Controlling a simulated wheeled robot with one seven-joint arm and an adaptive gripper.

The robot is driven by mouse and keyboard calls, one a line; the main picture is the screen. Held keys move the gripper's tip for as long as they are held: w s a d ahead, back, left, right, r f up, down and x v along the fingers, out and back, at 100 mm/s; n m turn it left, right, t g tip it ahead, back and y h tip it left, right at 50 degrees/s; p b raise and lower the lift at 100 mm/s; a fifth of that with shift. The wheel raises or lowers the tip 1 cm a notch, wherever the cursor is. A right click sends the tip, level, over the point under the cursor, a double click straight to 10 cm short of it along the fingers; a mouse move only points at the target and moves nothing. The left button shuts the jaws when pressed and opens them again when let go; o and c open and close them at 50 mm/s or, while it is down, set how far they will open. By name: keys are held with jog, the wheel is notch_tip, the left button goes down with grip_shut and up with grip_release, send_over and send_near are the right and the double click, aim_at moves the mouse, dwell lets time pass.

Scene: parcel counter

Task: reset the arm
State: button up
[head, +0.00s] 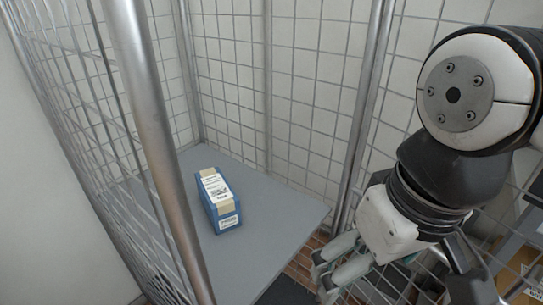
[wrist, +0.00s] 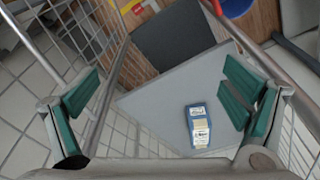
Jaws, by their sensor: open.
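My gripper (wrist: 160,105) is open in the wrist view, its two green-padded fingers wide apart with nothing between them touching either pad. In the head view my gripper (head: 322,277) hangs at the lower right, to the right of the grey shelf. A blue parcel (head: 228,222) with a tan strip and a white label lies on the shelf. The parcel also shows in the wrist view (wrist: 198,128), beyond the fingers and nearer the right one. My gripper is apart from it.
The grey shelf (head: 275,225) is enclosed by wire mesh panels (head: 310,85) and metal posts (head: 150,120). The rest of its top is bare. In the wrist view a blue container (wrist: 236,7), a red object (wrist: 216,6) and a dark mat (wrist: 175,35) show at the top.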

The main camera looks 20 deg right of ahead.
notch_tip(320, 180, up, 12)
jog(key=t+p, duration=0.2)
jog(key=p, duration=0.8)
jog(key=shift+d, duration=0.2)
